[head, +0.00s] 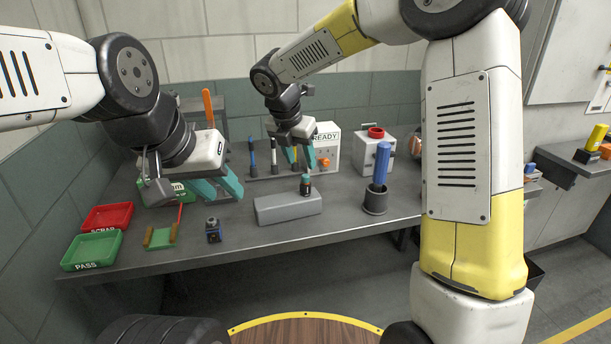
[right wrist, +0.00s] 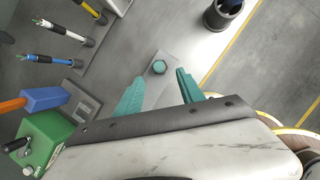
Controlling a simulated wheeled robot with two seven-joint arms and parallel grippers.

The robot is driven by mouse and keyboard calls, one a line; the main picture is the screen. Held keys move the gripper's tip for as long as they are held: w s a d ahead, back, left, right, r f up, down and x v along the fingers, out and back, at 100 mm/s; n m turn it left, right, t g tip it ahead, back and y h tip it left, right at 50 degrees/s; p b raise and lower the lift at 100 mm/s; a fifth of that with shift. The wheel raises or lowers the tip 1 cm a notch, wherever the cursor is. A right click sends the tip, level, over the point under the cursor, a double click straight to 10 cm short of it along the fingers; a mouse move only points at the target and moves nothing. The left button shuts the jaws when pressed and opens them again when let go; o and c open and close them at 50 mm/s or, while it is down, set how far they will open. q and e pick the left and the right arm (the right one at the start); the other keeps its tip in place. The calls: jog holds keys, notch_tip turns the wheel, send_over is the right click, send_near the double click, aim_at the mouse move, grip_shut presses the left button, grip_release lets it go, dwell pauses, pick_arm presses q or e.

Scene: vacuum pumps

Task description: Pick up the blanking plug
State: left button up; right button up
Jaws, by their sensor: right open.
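The blanking plug (head: 305,186) looks like a small dark piece with a teal top, standing upright on a grey block (head: 272,211). In the right wrist view its round teal top (right wrist: 159,67) shows from above, beyond and between the fingertips. My right gripper (head: 301,158) is open and empty, with its teal fingers above the plug and apart from it. The right wrist view shows the same open fingers (right wrist: 158,84). My left gripper (head: 222,189) is over the left part of the bench, away from the plug, with its teal fingers apart.
A red tray (head: 107,217) and a green PASS tray (head: 91,251) sit at the left. A green fixture (head: 160,237) and a small dark blue part (head: 213,230) lie nearby. A dark cup (head: 375,200) holds a blue cylinder right of the block. A READY panel (head: 327,143) stands behind.

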aim_at(305, 175)
jog(key=x, duration=0.6)
jog(key=shift+w+f, duration=0.3)
grip_shut()
